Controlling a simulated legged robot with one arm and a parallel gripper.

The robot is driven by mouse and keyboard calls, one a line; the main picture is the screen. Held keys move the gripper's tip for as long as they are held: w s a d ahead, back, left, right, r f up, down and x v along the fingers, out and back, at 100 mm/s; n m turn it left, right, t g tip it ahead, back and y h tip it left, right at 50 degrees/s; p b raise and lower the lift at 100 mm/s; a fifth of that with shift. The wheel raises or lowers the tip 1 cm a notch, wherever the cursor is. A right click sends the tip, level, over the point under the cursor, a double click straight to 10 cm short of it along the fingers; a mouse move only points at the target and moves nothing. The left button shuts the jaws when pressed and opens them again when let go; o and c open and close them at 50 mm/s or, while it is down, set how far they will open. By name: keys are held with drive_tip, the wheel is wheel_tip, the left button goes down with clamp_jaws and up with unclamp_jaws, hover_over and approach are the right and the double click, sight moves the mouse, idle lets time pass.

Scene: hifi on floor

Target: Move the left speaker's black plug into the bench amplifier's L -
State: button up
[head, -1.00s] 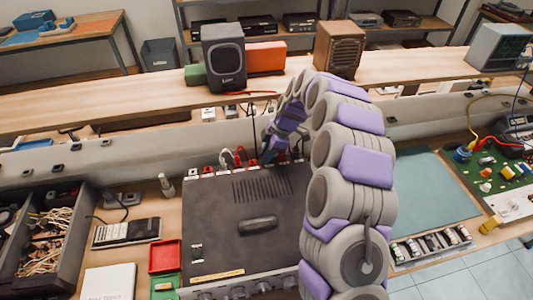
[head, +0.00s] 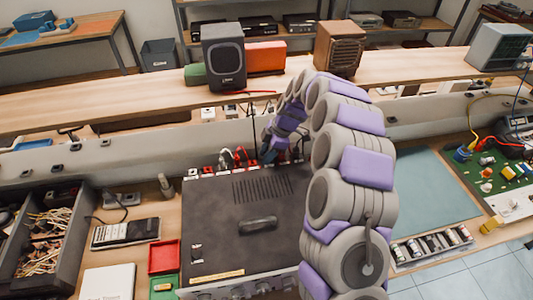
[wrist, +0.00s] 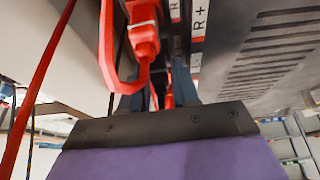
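The bench amplifier (head: 225,215) is a dark box with a row of red, white and dark connectors along its far edge. My gripper (head: 270,152) is at that far edge, right of the red and white plugs. In the wrist view my gripper's blue-grey fingers (wrist: 170,95) stand apart, with dark and red parts visible between them. A red plug (wrist: 144,38) with a red cable is just beyond the fingers, beside the "R +" label (wrist: 198,18). The left speaker (head: 223,58) stands on the rear shelf. I cannot single out its black plug or the L - terminal.
A wooden speaker (head: 339,49) stands on the shelf at right. A parts bin (head: 62,205), red tray (head: 164,257) and meter (head: 125,232) are left of the amplifier. A green mat (head: 432,190) and circuit board (head: 495,170) lie at right. Loose cables hang near my gripper.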

drive_tip(key=o, duration=0.4)
drive_tip(key=shift+r, duration=0.1)
drive_tip(key=shift+a+r+p+v, duration=0.2)
drive_tip(key=shift+p+v, duration=0.65)
drive_tip(key=shift+v, duration=2.75)
drive_tip(key=shift+a+p+v, duration=0.35)
drive_tip(key=shift+p+v, duration=0.45)
drive_tip(key=shift+v, duration=2.85)
drive_tip(key=shift+a+r+p+v, duration=0.2)
drive_tip(key=shift+p+v, duration=0.65)
drive_tip(key=shift+v, duration=2.75)
